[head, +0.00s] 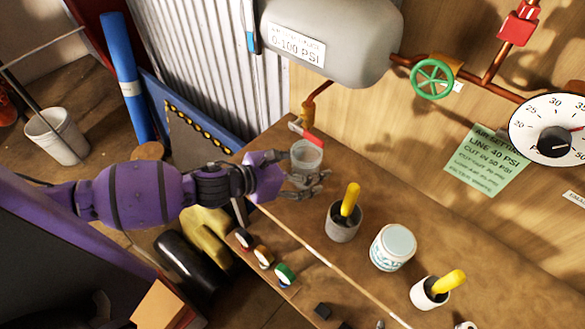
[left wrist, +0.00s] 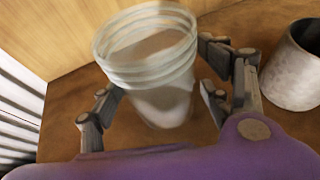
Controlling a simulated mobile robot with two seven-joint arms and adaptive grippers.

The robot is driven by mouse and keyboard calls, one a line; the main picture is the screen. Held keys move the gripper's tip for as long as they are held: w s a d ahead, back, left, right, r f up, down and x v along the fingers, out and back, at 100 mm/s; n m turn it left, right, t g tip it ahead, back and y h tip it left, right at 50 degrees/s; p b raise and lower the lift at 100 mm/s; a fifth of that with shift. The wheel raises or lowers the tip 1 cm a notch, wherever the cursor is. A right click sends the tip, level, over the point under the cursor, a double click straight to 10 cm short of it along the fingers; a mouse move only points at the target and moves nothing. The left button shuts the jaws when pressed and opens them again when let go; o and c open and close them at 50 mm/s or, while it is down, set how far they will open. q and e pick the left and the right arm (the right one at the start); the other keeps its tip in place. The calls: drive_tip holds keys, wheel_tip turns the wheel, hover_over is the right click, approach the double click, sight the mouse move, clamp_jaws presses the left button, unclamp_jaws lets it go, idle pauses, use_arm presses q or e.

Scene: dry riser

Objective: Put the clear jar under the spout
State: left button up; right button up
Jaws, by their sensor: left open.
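The clear jar (head: 306,155) stands upright on the wooden bench at its far left end, with its open mouth up. In the left wrist view the jar (left wrist: 150,65) has a ridged glass neck and sits between the fingers. My left gripper (head: 306,183) is open around the jar's lower part, one finger on each side; gaps seem to show beside the glass. The spout is a brass fitting with a red handle (head: 305,133) on a pipe below the grey tank (head: 335,40). The handle overlaps the jar's rim in the head view. My right gripper is out of view.
On the bench (head: 365,185) stand a grey cup with a yellow-handled tool (head: 343,220), a white-blue jar (head: 393,247) and another cup with a yellow handle (head: 430,292). The grey cup (left wrist: 292,68) is right of my gripper.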

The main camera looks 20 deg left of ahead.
use_arm(q)
drive_tip(key=v, duration=1)
drive_tip(key=shift+s+a, duration=0.15)
drive_tip(key=shift+a, duration=0.05)
drive_tip(key=shift+v, duration=0.85)
drive_tip(key=shift+r, duration=0.1)
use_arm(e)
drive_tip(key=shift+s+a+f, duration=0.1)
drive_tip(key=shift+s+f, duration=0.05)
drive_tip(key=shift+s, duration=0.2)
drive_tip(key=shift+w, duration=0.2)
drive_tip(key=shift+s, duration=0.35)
